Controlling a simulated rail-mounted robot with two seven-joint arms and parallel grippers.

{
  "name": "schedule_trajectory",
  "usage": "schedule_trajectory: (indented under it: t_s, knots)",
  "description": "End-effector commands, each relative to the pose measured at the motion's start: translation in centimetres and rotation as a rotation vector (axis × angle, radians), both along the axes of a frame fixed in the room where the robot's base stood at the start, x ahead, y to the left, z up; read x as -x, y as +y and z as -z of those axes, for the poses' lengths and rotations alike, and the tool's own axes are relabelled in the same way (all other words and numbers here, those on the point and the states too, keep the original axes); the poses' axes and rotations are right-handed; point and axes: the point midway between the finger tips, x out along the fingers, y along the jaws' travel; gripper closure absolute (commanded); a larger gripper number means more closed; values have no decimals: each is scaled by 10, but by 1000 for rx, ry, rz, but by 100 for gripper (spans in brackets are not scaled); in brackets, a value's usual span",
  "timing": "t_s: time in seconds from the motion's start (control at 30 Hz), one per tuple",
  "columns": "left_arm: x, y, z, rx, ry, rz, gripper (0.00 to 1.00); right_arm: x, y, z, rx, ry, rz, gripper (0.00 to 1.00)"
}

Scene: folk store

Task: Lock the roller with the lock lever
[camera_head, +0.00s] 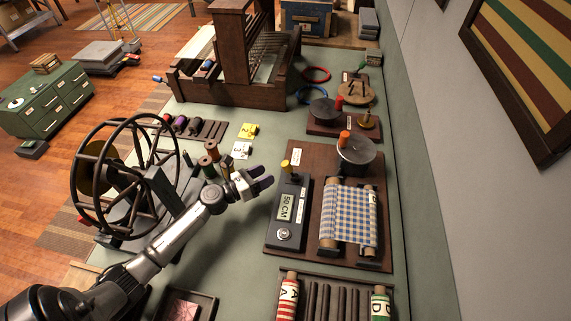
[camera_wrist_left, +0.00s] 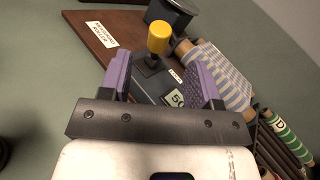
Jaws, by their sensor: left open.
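The lock lever (camera_head: 285,166) has a yellow knob and stands upright at the far end of a dark box with a "50 CM" display (camera_head: 287,208). In the left wrist view the yellow knob (camera_wrist_left: 159,38) shows ahead, between the lines of the two purple fingers. The roller (camera_head: 349,215) carries blue-and-beige checked cloth on a brown board (camera_head: 300,262), right of the box. My left gripper (camera_head: 262,181) is open and empty, a little left of the lever and apart from it. The same gripper (camera_wrist_left: 163,85) fills the lower left wrist view. My right gripper is not in view.
A rack with rolls (camera_head: 335,298) lies in front. A wooden loom (camera_head: 235,75) stands at the back.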

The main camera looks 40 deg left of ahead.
Motion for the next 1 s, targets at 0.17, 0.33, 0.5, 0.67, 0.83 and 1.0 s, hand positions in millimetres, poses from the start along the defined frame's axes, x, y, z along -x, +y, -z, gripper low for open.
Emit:
schedule_trajectory:
  t_s: [0.17, 0.33, 0.5, 0.67, 0.83, 1.0]
  knots:
    - [-33, -10, -1, -1, -2, 2, 43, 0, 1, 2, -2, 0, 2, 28]
    - [-57, -17, -1, -2, -2, 1, 43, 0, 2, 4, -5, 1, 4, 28]
    - [-72, -22, 0, -3, -1, 1, 43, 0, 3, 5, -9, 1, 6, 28]
    - [-79, -25, 0, -3, 0, 1, 43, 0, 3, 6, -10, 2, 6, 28]
    - [-81, -25, 0, -3, 0, 1, 43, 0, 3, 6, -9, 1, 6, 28]
    - [-81, -25, 0, -3, 0, 1, 43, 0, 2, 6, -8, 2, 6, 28]
